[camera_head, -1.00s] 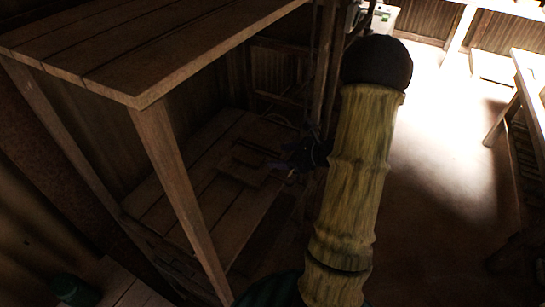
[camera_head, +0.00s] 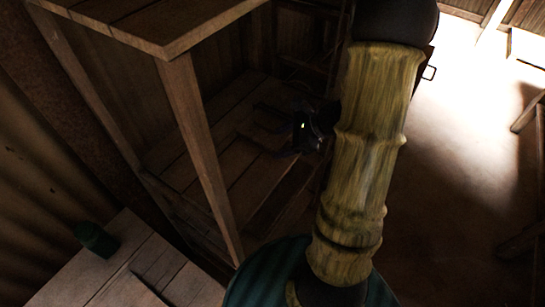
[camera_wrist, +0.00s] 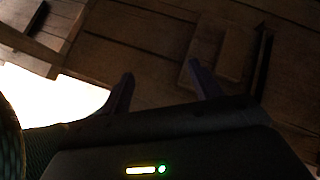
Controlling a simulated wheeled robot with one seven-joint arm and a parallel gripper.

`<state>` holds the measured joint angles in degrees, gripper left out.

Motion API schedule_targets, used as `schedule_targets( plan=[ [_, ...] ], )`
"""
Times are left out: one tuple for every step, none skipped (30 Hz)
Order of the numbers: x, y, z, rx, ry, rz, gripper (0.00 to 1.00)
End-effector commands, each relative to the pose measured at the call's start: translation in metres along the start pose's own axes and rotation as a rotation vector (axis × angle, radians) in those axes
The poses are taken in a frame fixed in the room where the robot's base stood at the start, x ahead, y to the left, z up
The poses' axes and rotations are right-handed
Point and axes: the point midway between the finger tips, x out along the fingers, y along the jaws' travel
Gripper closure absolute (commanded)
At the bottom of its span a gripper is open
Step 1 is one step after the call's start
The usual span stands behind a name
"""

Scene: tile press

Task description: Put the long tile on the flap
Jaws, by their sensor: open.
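My gripper (camera_wrist: 160,70) is open and empty in the wrist view, its two dark fingers spread above brown planks. A flat wooden board (camera_wrist: 196,76) lies by the right finger, with a narrower raised wooden piece (camera_wrist: 230,52) on it. A thin dark bar (camera_wrist: 262,62) runs along their right side. I cannot tell which of these is the long tile or the flap. In the head view my gripper (camera_head: 275,128) is a dark shape over the lower planked surface (camera_head: 205,150), and it covers much of the board there.
A wooden upper shelf (camera_head: 150,22) and its front post (camera_head: 200,150) stand left of my arm. The floor (camera_head: 450,150) on the right is open.

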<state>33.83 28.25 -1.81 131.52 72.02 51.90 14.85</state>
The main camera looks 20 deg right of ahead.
Motion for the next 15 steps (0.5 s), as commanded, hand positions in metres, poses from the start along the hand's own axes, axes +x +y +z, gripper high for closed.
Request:
schedule_targets(
  plan=[
    [0.004,0.018,0.011,-0.117,0.045,0.073,0.37],
    [0.006,0.029,0.015,-0.189,0.074,0.116,0.37],
    [0.007,0.042,0.019,-0.285,0.112,0.171,0.37],
    [0.008,0.051,0.021,-0.36,0.14,0.212,0.37],
    [0.007,0.059,0.023,-0.436,0.167,0.251,0.37],
    [0.007,0.07,0.026,-0.539,0.202,0.3,0.37],
    [0.006,0.077,0.027,-0.617,0.226,0.335,0.37],
    [0.004,0.083,0.029,-0.695,0.251,0.369,0.37],
    [0.002,0.091,0.03,-0.804,0.282,0.413,0.37],
    [0.0,0.095,0.031,-0.886,0.306,0.442,0.37],
    [-0.001,0.099,0.033,-0.969,0.328,0.471,0.37],
    [-0.004,0.104,0.034,-1.081,0.355,0.508,0.37],
    [-0.005,0.106,0.036,-1.167,0.375,0.533,0.37],
    [-0.007,0.108,0.038,-1.253,0.394,0.557,0.37],
    [-0.009,0.11,0.042,-1.37,0.418,0.586,0.37]
  ],
)
